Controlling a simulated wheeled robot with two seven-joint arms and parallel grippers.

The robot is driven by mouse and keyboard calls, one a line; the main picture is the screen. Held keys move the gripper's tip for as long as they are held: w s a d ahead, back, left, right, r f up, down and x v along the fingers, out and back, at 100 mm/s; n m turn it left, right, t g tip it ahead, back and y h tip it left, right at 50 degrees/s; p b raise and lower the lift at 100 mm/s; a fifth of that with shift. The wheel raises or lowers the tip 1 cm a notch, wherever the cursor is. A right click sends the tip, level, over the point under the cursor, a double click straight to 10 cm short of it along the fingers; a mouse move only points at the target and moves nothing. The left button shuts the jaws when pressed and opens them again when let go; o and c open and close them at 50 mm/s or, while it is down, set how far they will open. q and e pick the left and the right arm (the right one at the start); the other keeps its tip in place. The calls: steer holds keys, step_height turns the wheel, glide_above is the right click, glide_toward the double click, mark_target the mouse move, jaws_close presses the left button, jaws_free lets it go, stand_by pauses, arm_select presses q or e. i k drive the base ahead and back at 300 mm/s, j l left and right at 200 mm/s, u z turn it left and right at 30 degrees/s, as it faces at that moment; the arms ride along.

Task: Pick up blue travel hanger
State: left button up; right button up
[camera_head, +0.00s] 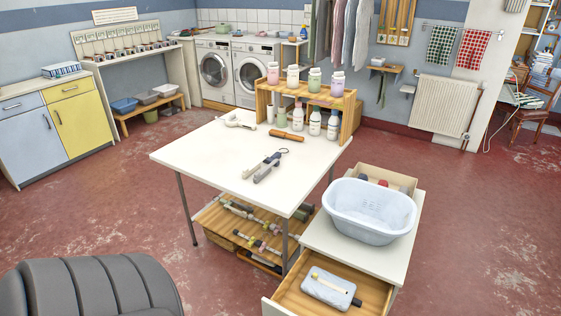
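I see no clearly blue travel hanger. A grey folded item (264,166) with a dark hook-like end lies on the white table (205,160); its shape resembles a folded hanger, but it looks grey. A white item (236,121) with a curved part lies near the table's back left edge, and a small brown wooden item (287,136) lies near the shelf. The open drawer (288,299) at the bottom holds a pale blue-grey flat case (327,291) with a thin light stick on it. Neither of my grippers is in view.
A wooden rack (346,118) with several bottles stands at the table's back right. A dark grey ribbed shape (90,287) fills the bottom left. The table's front left is clear.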

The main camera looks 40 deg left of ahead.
mark_target(278, 155)
steer(key=i+j+z, duration=0.1)
steer(key=j, duration=0.45)
steer(key=i+j+z, duration=0.1)
steer(key=j, duration=0.45)
steer(key=i+j+z, duration=0.15)
steer(key=j, duration=0.45)
steer(key=k, duration=0.05)
